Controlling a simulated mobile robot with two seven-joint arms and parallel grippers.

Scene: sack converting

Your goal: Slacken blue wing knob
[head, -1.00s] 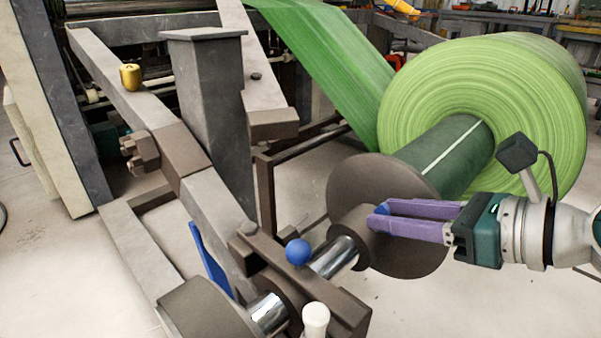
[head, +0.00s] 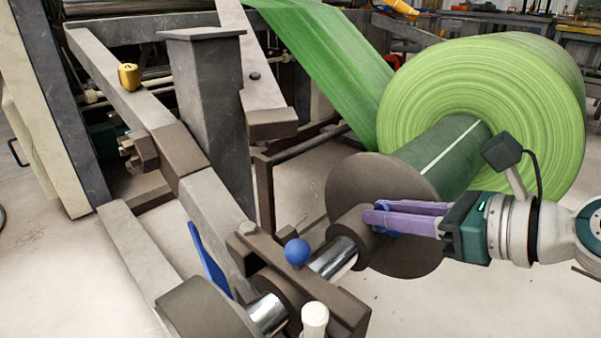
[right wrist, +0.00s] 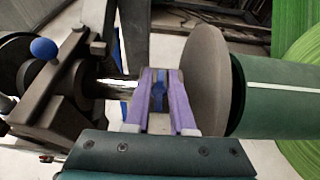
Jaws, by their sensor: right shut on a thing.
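The blue wing knob (head: 381,204) sits on the brown collar beside the round brown flange, on the shaft of the green roll. It is mostly hidden by the purple fingers of my right gripper (head: 372,215), which come in from the right and are shut on it. In the right wrist view the blue knob (right wrist: 158,92) shows between the two purple fingers (right wrist: 159,98), next to the flange. My left gripper is in neither view.
The brown flange (head: 350,182) and green roll (head: 470,95) stand close to my right gripper. A blue ball (head: 297,251) on a brown clamp, a blue lever (head: 207,262) and a white knob (head: 315,318) are at the shaft's near end. Clear floor lies at the lower right.

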